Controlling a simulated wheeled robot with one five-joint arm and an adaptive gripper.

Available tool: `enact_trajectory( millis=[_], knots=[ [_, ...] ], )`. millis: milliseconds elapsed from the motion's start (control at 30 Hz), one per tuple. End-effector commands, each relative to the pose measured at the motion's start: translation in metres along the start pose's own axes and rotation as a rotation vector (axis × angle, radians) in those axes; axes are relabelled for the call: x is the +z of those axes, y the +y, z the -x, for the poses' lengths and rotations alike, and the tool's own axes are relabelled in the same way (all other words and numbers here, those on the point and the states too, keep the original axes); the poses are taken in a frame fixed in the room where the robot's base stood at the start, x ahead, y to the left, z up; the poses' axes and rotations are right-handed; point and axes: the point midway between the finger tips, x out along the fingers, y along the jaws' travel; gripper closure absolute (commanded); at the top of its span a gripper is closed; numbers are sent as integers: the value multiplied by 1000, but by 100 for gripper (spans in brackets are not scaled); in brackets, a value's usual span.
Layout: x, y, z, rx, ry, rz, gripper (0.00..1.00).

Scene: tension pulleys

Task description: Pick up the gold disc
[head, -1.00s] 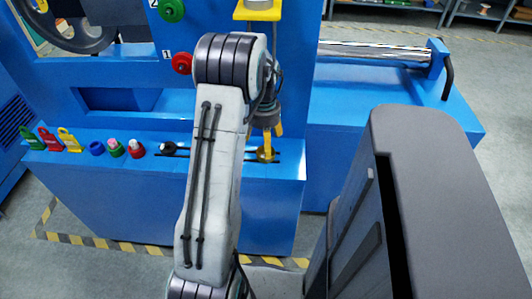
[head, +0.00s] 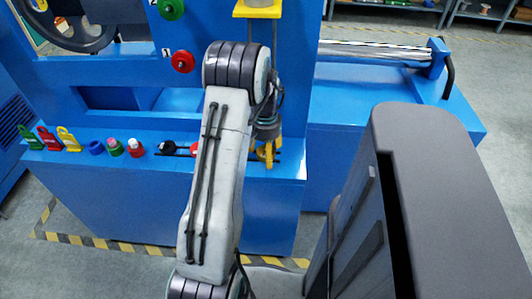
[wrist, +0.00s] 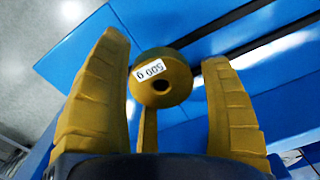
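The gold disc (wrist: 160,82), with a white "500 g" label and a dark centre hole, is in the middle of the wrist view. My gripper (wrist: 165,52) is open, with one yellow finger on each side of the disc and a visible gap to each. A narrow yellow strip shows below the disc; I cannot tell what it belongs to. In the head view my gripper (head: 268,154) points down at the right end of the blue ledge (head: 292,171). There its fingers and the disc are hard to tell apart.
On the ledge to the left stand a black piece (head: 167,148), a red piece partly hidden by my arm, small red (head: 135,148) and green (head: 115,148) weights, a blue ring (head: 96,148) and coloured tags (head: 68,138).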

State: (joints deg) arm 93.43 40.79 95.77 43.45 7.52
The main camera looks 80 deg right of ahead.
Motion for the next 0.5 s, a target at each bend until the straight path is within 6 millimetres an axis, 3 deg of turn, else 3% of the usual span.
enact_trajectory(
  millis=[500],
  knots=[
    [1, 0, 0, 0, -2, 0, 76]
  ],
)
